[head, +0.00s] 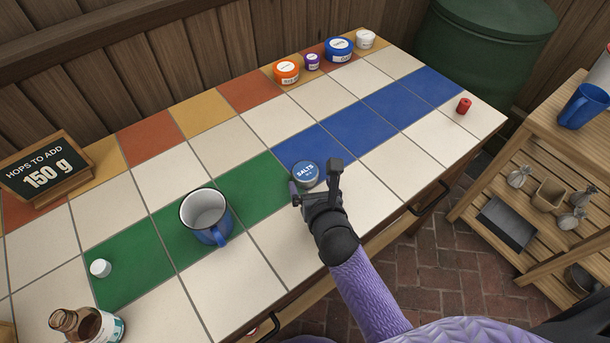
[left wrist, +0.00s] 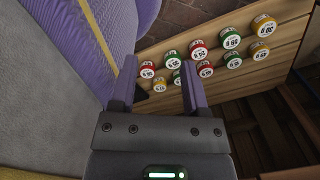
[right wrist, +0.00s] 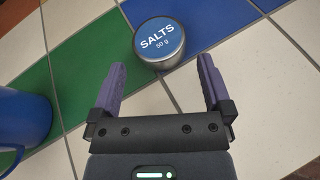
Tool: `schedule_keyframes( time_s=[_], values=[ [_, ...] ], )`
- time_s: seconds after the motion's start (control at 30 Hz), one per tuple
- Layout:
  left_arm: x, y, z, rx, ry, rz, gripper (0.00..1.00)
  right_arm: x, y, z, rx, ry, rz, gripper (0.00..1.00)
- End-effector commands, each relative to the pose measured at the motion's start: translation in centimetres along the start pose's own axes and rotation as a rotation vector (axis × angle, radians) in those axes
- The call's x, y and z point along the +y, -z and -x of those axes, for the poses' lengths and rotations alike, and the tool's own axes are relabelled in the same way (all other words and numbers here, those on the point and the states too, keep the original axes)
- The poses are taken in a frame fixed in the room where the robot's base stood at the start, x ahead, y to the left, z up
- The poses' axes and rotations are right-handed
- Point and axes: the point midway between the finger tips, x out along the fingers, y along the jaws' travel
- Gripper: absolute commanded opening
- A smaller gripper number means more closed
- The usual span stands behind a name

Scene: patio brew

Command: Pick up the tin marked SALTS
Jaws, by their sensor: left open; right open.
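The SALTS tin (head: 306,173) is a small round metal tin with a blue lid, standing upright on the tiled table where the green and blue tiles meet. In the right wrist view the tin (right wrist: 160,42) reads "SALTS 50 g" and lies just beyond my fingertips, between their lines. My right gripper (head: 315,178) is open and empty, close to the tin on its near side; it also shows in the right wrist view (right wrist: 162,80). My left gripper (left wrist: 158,85) is open and empty, away from the table top, above a wooden shelf of small jars.
A blue mug (head: 207,218) stands left of the tin. A white cap (head: 100,268) and brown bottle (head: 88,326) are at the near left. Orange (head: 287,73), purple (head: 312,62) and blue (head: 339,50) tubs line the back. A red object (head: 464,106) lies far right. Blue tiles (head: 370,120) are clear.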

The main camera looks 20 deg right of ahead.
Motion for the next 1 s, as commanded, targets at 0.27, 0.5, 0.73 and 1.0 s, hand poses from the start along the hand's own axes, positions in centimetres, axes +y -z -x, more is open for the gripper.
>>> schedule_keyframes(
  time_s=[0.27,0.5,0.73,1.0],
  values=[
    [-1.4,-2.6,-2.7,-0.056,0.023,-0.004,0.59,0.0,0.2,-4.8,0.002,0.002,-0.005,1.00],
    [-1.6,-2.6,-2.4,-0.057,0.025,-0.004,0.59,0.1,-0.1,-4.8,0.001,0.002,-0.004,0.94],
    [-1.6,-2.3,-2.5,-0.051,0.025,-0.006,0.59,0.1,-0.1,-4.8,0.001,0.001,-0.005,0.45],
    [-1.4,-1.9,-2.5,-0.045,0.023,-0.008,0.59,0.1,-0.2,-4.7,0.000,0.001,-0.005,0.26]
  ],
)
